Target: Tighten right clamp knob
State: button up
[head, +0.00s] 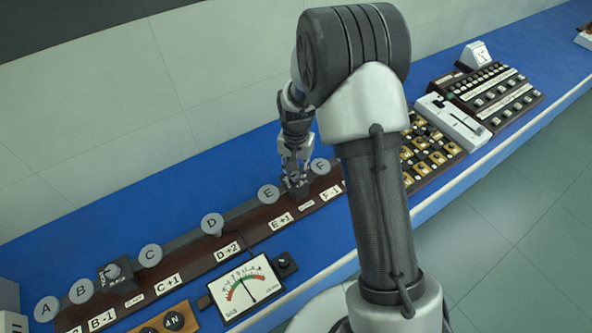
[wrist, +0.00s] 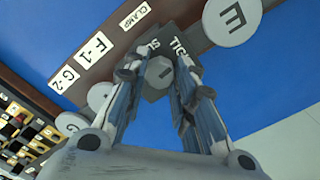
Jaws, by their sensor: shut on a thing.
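The right clamp knob (wrist: 157,78) is a dark grey faceted knob with a short line mark on its face. It sits between the two fingers of my gripper (wrist: 160,70) in the wrist view, and the fingers are shut on it. A dark plate with partly covered white lettering, "TIG…", lies behind it. In the head view my gripper (head: 297,188) points down at the rail between discs E and F and hides the knob.
Disc E (head: 268,194) and disc F (head: 320,167) stand close on either side of my gripper. The left clamp (head: 114,272) sits between discs B and C. A meter (head: 246,289) stands in front. Switch panels (head: 490,88) fill the bench at right.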

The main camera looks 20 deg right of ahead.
aim_at(296, 174)
jog(key=shift+m, duration=0.6)
jog(key=o, duration=1.1)
notch_tip(296, 174, up, 12)
dwell(0.5)
